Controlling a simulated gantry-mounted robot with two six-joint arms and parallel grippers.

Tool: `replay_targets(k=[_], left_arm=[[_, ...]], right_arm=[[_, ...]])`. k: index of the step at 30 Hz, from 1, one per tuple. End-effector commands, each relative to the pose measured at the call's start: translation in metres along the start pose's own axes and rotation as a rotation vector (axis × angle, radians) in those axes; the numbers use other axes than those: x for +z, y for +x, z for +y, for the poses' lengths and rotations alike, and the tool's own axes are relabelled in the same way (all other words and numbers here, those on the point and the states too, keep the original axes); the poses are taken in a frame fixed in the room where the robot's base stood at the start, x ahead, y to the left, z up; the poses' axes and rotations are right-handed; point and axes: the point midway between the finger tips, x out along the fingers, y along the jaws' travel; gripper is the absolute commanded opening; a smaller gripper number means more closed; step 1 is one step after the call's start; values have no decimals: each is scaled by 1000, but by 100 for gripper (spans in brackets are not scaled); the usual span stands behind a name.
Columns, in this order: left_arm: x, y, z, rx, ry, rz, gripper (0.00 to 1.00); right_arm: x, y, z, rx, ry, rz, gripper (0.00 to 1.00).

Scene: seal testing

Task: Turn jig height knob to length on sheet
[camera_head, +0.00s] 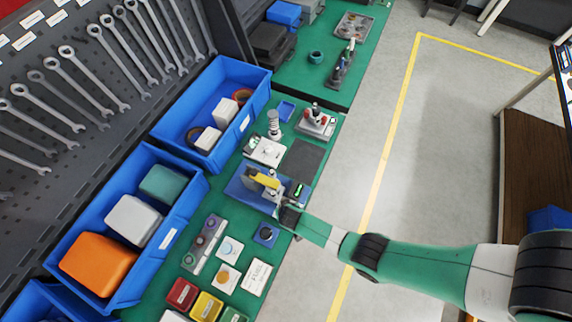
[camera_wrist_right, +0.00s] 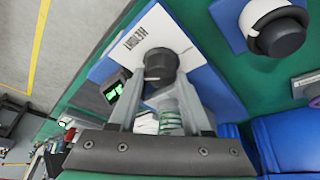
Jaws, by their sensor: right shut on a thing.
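The jig (camera_head: 240,191) is a blue plate with a grey and yellow upright part, on the green bench in the head view. In the right wrist view, the dark round height knob (camera_wrist_right: 160,64) stands on a white plate marked "HEIGHT" (camera_wrist_right: 135,38). My right gripper (camera_wrist_right: 161,78) is shut on this knob, one finger on each side. In the head view, my right gripper (camera_head: 282,203) reaches the jig's near right side and hides the knob. A small green-lit display (camera_head: 298,190) is beside it; its reading is too small. My left gripper is out of view.
A second dark knob (camera_head: 265,234) on a blue base stands close to the gripper. Blue bins (camera_head: 192,181) line the bench's left side. A spring on a stand (camera_head: 273,124) and a red-topped device (camera_head: 317,120) stand behind the jig. The floor to the right is open.

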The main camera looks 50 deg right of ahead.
Motion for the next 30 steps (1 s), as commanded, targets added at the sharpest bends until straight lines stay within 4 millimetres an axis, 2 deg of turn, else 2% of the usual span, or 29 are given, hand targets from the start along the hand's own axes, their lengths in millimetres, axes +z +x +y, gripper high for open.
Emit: replay_targets(k=[10,24,25,29,30], left_arm=[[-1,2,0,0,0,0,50],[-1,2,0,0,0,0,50],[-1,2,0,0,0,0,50],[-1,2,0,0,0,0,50],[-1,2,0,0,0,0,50]], right_arm=[[1,0,0,47,112,-8,0],[1,1,0,52,125,-9,0],[1,1,0,52,125,-9,54],[1,0,0,52,124,-9,77],[1,0,0,51,124,-8,78]])
